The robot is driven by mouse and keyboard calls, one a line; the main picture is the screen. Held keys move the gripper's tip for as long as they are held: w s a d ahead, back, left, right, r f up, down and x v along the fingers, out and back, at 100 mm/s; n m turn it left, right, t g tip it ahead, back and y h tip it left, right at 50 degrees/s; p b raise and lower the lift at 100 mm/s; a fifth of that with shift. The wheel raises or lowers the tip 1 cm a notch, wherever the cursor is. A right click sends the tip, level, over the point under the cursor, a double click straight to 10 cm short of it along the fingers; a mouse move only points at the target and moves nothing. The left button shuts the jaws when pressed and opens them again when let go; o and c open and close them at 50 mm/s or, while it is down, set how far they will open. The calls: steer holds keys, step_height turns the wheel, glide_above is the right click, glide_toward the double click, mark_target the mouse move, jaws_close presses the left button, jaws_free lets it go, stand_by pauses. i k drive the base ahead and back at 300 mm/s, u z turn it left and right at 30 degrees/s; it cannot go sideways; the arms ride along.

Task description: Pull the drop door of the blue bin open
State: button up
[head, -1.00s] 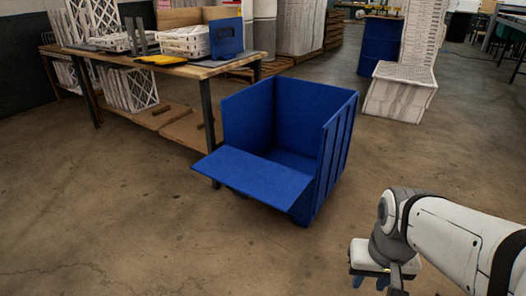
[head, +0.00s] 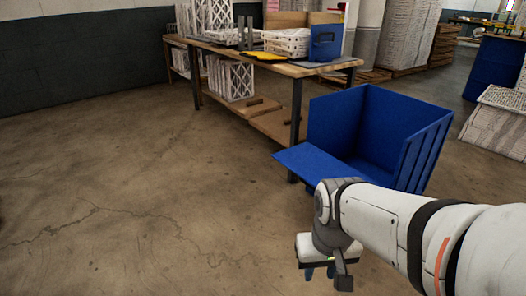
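The blue bin (head: 335,129) stands on the floor right of centre in the head view, beside the workbench. Its drop door (head: 311,165) is folded down and sticks out to the left, roughly level, leaving that side of the bin open. My arm covers the lower front of the bin and the near part of the door. My gripper (head: 320,272) hangs at the lower middle, nearer to me than the bin and apart from the door. Its fingers point down and show only small dark blue tips, so their opening is unclear.
A wooden workbench (head: 285,68) behind the bin holds white framed filters (head: 287,42), a small blue box (head: 325,43) and a yellow item (head: 258,56). A blue drum (head: 494,70) and wrapped stacks (head: 497,120) stand at right. The floor at left is clear.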

mark_target(311, 164)
steer(key=u, duration=0.25)
steer(key=i, duration=1.5)
